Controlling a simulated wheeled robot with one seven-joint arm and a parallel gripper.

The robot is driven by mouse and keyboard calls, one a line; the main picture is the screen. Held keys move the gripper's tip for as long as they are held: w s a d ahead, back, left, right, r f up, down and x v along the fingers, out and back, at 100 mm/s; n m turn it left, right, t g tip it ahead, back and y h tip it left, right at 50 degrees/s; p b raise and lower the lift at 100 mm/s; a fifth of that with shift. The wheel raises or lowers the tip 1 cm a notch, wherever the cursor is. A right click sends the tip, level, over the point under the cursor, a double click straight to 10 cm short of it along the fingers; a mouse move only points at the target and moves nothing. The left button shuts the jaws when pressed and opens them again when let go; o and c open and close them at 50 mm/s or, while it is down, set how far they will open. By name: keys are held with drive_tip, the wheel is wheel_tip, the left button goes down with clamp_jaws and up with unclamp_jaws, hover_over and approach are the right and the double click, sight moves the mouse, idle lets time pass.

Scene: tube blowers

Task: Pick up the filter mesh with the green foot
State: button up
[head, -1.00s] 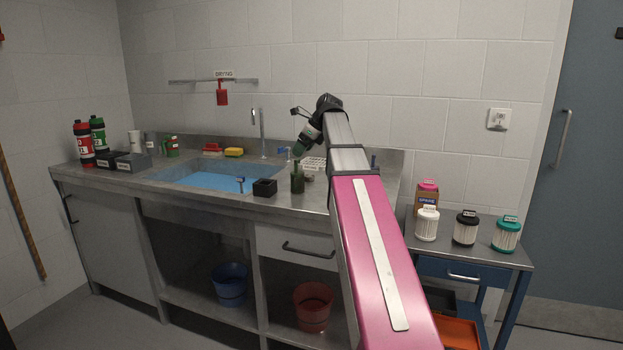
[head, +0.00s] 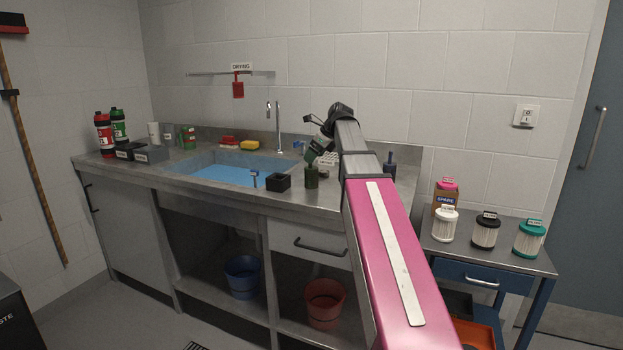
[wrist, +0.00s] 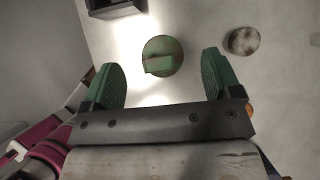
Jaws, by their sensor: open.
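A dark green upright piece (head: 311,177) stands on the steel counter, right of the sink. In the wrist view it appears from above as a green disc (wrist: 163,56) with a small rectangular green block on it. It looks like the filter mesh with the green foot, but no mesh can be made out.
A round grey-brown thing (wrist: 242,41) lies right of the disc. A black square box (head: 277,182) stands left of the green piece, near the sink (head: 228,172). A dark blue bottle (head: 389,166) stands right of my arm. Several filters, one a green-capped filter (head: 529,239), stand on the side cart.

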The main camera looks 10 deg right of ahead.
sight(311, 171)
drive_tip(key=x, duration=0.4)
drive_tip(key=shift+w+a, duration=0.1)
drive_tip(key=c, duration=1.2)
drive_tip(key=shift+r, duration=0.15)
